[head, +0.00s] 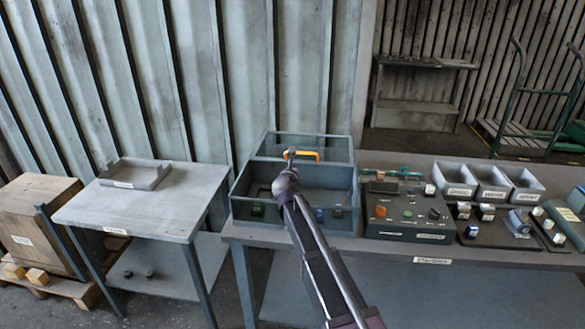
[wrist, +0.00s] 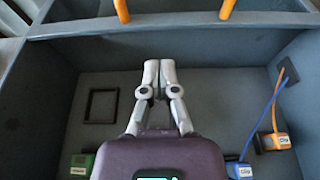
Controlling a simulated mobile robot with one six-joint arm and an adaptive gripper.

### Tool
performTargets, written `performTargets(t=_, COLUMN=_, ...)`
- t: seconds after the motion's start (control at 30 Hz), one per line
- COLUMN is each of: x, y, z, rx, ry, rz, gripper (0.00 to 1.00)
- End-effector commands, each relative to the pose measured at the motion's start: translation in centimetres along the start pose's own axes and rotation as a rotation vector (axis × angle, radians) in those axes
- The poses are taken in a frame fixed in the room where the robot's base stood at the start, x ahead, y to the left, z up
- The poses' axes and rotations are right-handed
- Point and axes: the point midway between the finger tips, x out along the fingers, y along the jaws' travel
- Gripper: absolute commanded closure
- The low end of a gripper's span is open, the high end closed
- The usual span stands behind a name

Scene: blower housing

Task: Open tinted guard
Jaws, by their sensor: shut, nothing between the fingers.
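The tinted guard (head: 330,147) is a dark see-through panel over the rear part of a grey-blue open-topped housing (head: 240,210). An orange bar handle (head: 306,155) sits at its front edge. The front part of the housing is uncovered. My gripper (head: 290,152) is shut and empty, above the housing by the handle's left end in the head view. In the wrist view my gripper (wrist: 158,64) hangs over the housing interior, and the two orange handle legs (wrist: 227,8) show beyond the fingertips, apart from them. The handle's crossbar is out of the wrist view.
Inside the housing are a green block (wrist: 81,165), a blue block (wrist: 238,170), an orange-and-white connector (wrist: 275,141) with cables and a black square frame (wrist: 101,106). A control panel (head: 405,212) and grey bins (head: 455,180) stand right. A side table (head: 150,205) stands left.

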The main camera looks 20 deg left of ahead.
Motion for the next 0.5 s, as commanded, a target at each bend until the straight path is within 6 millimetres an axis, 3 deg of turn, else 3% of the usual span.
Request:
performTargets(t=0.03, x=-1.4, y=-0.2, z=0.2, rx=0.0, ry=0.0, rz=0.0, gripper=1.0)
performTargets(t=0.2, x=-4.3, y=-0.2, z=0.2, rx=0.0, ry=0.0, rz=0.0, gripper=1.0)
performTargets(t=0.5, x=-7.6, y=-0.1, z=0.1, rx=0.0, ry=0.0, rz=-0.001, gripper=1.0)
